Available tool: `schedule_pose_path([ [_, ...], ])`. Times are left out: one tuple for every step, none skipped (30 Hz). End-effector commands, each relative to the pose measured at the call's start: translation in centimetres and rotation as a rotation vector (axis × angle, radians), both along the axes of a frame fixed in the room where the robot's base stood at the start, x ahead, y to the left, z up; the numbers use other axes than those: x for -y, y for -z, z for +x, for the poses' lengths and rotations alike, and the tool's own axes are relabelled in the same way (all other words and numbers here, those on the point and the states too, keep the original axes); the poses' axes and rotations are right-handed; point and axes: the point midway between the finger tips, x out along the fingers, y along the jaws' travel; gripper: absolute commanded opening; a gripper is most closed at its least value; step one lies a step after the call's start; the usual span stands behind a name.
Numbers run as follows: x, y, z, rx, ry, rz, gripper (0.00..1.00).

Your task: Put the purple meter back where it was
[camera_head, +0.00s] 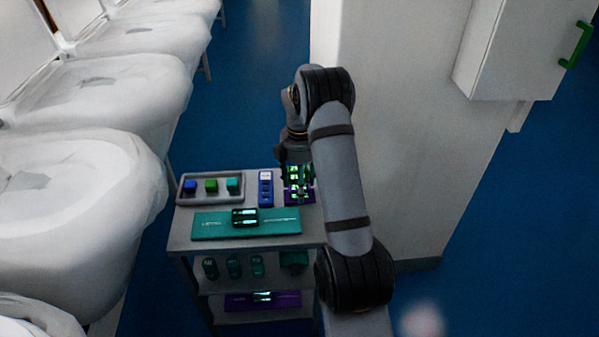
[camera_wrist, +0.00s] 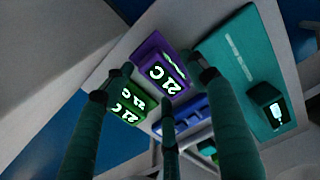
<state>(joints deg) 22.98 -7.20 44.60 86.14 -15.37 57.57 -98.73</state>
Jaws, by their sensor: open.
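The purple meter (camera_wrist: 165,75), with a lit "21 C" display, rests on the cart top between and beyond my spread fingers in the wrist view. Its purple edge (camera_head: 301,200) shows below my gripper at the cart's right side in the head view. My gripper (camera_head: 297,172) points down over this spot, open; in the wrist view its fingers (camera_wrist: 165,88) stand apart around the meter. Whether any finger touches it I cannot tell. A green meter (camera_wrist: 128,110), also lit, sits close beside the purple one, partly behind a finger.
A grey tray (camera_head: 210,200) holds three coloured blocks. A teal plate (camera_head: 215,224) with a dark teal meter (camera_head: 244,217) lies at the front. A white wall (camera_head: 400,130) rises close behind and right.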

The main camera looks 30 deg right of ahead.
Motion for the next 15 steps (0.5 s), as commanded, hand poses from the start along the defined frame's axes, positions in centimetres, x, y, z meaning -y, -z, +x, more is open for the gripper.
schedule_pose_path([
  [0.0, -0.8, 0.1, 0.004, 0.000, -0.002, 0.57],
  [0.1, -1.4, 0.2, 0.006, -0.001, -0.002, 0.57],
  [0.1, -2.2, 0.2, 0.006, -0.001, -0.002, 0.57],
  [0.1, -2.8, 0.2, 0.007, 0.000, -0.002, 0.57],
  [0.1, -3.5, 0.2, 0.008, 0.000, -0.002, 0.57],
  [0.1, -4.4, 0.2, 0.006, -0.001, -0.003, 0.57],
  [0.1, -5.1, 0.2, 0.007, -0.001, -0.003, 0.57],
  [0.0, -5.8, 0.1, 0.007, 0.000, -0.002, 0.57],
  [0.0, -6.7, 0.1, 0.006, 0.001, -0.001, 0.57],
  [0.1, -7.3, 0.2, 0.006, 0.000, -0.003, 0.57],
  [0.1, -7.9, 0.2, 0.006, -0.001, -0.002, 0.57],
  [0.0, -8.6, 0.1, 0.005, 0.000, -0.001, 0.57],
  [0.0, -9.1, 0.1, 0.005, 0.001, -0.001, 0.57],
  [0.0, -9.6, 0.1, 0.005, 0.000, -0.002, 0.57],
  [0.0, -10.1, 0.1, 0.003, -0.001, -0.001, 0.57],
])
